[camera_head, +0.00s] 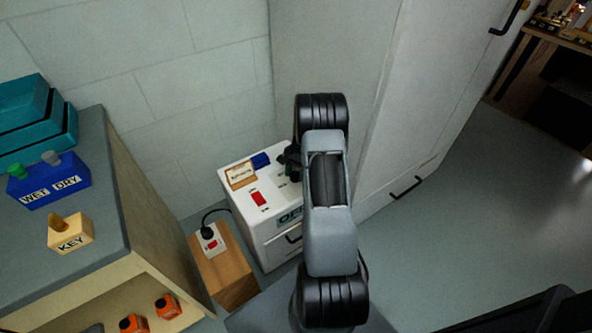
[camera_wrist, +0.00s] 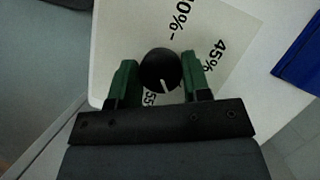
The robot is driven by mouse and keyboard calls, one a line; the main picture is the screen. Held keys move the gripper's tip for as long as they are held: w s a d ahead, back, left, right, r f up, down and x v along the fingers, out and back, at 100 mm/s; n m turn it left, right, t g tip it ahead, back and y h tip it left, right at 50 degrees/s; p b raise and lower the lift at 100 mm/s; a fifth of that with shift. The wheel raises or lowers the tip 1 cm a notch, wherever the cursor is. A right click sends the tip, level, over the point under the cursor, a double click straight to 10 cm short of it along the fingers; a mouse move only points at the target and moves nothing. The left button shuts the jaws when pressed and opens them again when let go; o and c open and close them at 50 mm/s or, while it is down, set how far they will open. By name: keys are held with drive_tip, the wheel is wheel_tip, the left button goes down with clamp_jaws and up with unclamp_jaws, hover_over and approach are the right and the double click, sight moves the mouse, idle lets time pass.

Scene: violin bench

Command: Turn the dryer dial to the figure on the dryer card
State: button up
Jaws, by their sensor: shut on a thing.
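The dryer (camera_head: 268,236) is a white cabinet by the wall in the head view. Its dial (camera_wrist: 160,68) is a round black knob with a white pointer line. My gripper (camera_wrist: 158,76) has its green fingers on either side of the dial, shut on it. The pointer faces down in the wrist view, near a partly hidden figure that reads like 55. A 45% mark (camera_wrist: 216,54) is right of the dial; another figure above has an unclear first digit. The dryer card (camera_head: 241,175) stands on the dryer top; its writing is too small to read. My arm hides the dial in the head view.
A red switch (camera_head: 259,199) and a blue object (camera_head: 260,160) are on the dryer top near the card. A bench (camera_head: 110,215) at the left holds a WET/DRY box (camera_head: 48,183) and a KEY block (camera_head: 70,233). A tall pale cabinet (camera_head: 400,110) stands right of my arm.

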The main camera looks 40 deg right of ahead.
drive_tip(key=n+g+h+p, duration=0.1)
drive_tip(key=n, duration=0.3)
drive_tip(key=shift+r+n, duration=0.1)
drive_tip(key=shift+n, duration=0.3)
drive_tip(key=n+g+h+p, duration=0.1)
drive_tip(key=n, duration=0.2)
drive_tip(key=shift+n, duration=0.3)
drive_tip(key=n+h+p, duration=0.1)
drive_tip(key=n, duration=0.2)
drive_tip(key=n+h+p, duration=0.1)
drive_tip(key=n+h, duration=0.1)
drive_tip(key=n, duration=0.2)
drive_tip(key=shift+a, duration=0.15)
drive_tip(key=n+h, duration=0.1)
drive_tip(key=n, duration=0.2)
drive_tip(key=n+h+p, duration=0.1)
drive_tip(key=n, duration=0.2)
drive_tip(key=shift+n+t, duration=0.3)
drive_tip(key=shift+t, duration=0.1)
drive_tip(key=n+t, duration=0.1)
drive_tip(key=n, duration=0.2)
drive_tip(key=n+h+p, duration=0.1)
drive_tip(key=n, duration=0.1)
drive_tip(key=shift+n+t+h, duration=0.3)
drive_tip(key=shift+n+t, duration=0.1)
drive_tip(key=o, duration=0.9)
